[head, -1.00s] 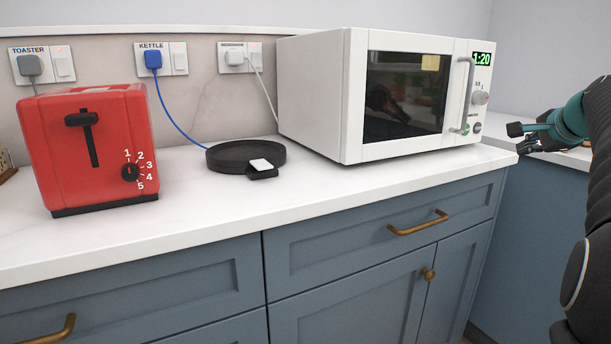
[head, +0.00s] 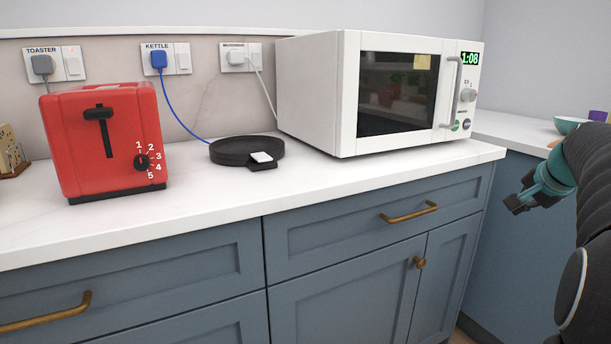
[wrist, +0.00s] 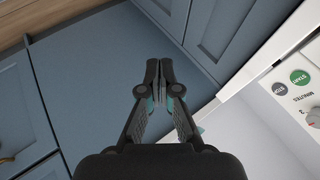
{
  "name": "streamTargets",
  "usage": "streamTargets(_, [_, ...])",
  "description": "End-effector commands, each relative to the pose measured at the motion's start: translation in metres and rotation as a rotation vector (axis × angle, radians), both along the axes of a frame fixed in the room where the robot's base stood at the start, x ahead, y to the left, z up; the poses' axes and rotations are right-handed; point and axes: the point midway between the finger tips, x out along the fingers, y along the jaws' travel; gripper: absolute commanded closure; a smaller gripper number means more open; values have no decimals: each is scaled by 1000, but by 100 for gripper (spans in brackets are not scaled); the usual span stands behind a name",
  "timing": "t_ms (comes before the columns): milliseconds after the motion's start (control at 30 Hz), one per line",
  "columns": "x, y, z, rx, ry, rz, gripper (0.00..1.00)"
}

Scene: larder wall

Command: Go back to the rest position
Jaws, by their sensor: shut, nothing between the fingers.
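My gripper (head: 518,203) is at the right of the head view, in front of the blue cabinet side and below the counter top. It is empty and clear of everything around it. In the wrist view my gripper (wrist: 158,65) has its two fingertips together with nothing between them. The white microwave (head: 350,95) stands on the counter to the left of my gripper. Its door is closed and its display reads 1:08.
A red toaster (head: 85,150) and a black kettle base (head: 228,151) stand on the white counter (head: 200,200). Blue cabinets with a brass drawer handle (head: 410,213) are below. A teal bowl (head: 568,125) sits on the side counter at right.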

Motion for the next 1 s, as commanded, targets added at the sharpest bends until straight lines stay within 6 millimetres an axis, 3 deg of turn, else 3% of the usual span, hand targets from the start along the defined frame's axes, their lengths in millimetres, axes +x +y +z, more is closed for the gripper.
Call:
streamTargets(167, [-35,68,-45,-95,154,189,100])
streamTargets(300, [-76,140,-81,-195,274,396,100])
streamTargets(500, [-141,225,-124,-329,382,666,100])
streamTargets(700, [-201,287,-158,-446,415,881,100])
streamTargets(800, [-223,311,-166,-494,392,961,100])
streamTargets(1000, [-234,342,-152,-561,300,1051,100])
